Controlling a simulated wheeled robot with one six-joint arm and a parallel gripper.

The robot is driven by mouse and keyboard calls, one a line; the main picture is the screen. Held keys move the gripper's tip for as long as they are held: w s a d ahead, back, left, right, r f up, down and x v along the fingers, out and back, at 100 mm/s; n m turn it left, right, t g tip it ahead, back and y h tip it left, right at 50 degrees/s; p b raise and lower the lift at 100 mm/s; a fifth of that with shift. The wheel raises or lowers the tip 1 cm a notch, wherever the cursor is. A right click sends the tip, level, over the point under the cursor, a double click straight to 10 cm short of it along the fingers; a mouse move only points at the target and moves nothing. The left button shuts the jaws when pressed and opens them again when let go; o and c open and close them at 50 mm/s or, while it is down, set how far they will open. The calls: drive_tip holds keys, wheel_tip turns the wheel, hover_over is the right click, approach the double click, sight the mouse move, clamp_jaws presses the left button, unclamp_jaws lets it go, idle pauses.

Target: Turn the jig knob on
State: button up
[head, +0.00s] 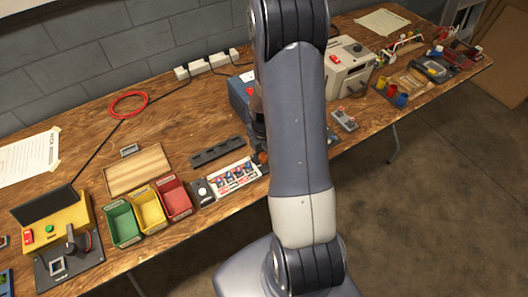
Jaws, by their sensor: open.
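A yellow jig-like box (55,222) with a raised dark lid stands at the left end of the bench. It has a red control (28,236) and a green button (49,229) on its front. A dark plate with an upright black clamp-like part (72,240) sits at its front right. I cannot tell which part is the jig knob or how it is set. My arm crosses the middle of the view, and my gripper cannot be made out.
Green (122,224), yellow (149,209) and red bins (174,198) stand between the yellow box and the small grey plate. A beige box (349,72) with red controls and a blue box (239,98) stand farther right.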

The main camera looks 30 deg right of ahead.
drive_tip(key=shift+c, duration=0.5)
drive_tip(key=c, duration=0.9)
drive_tip(key=shift+o, duration=0.2)
drive_tip(key=shift+f+m, duration=0.1)
drive_tip(key=shift+m, duration=0.2)
drive_tip(key=m+b, duration=0.2)
drive_tip(key=m, duration=0.2)
drive_tip(key=shift+m+b, duration=0.3)
drive_tip(key=m+b, duration=0.1)
drive_tip(key=m, duration=0.4)
drive_tip(key=shift+b, duration=0.4)
drive_tip(key=m+b, duration=0.1)
drive_tip(key=m, duration=0.5)
drive_tip(key=shift+m, duration=0.4)
drive_tip(key=m+b, duration=0.1)
drive_tip(key=m, duration=0.6)
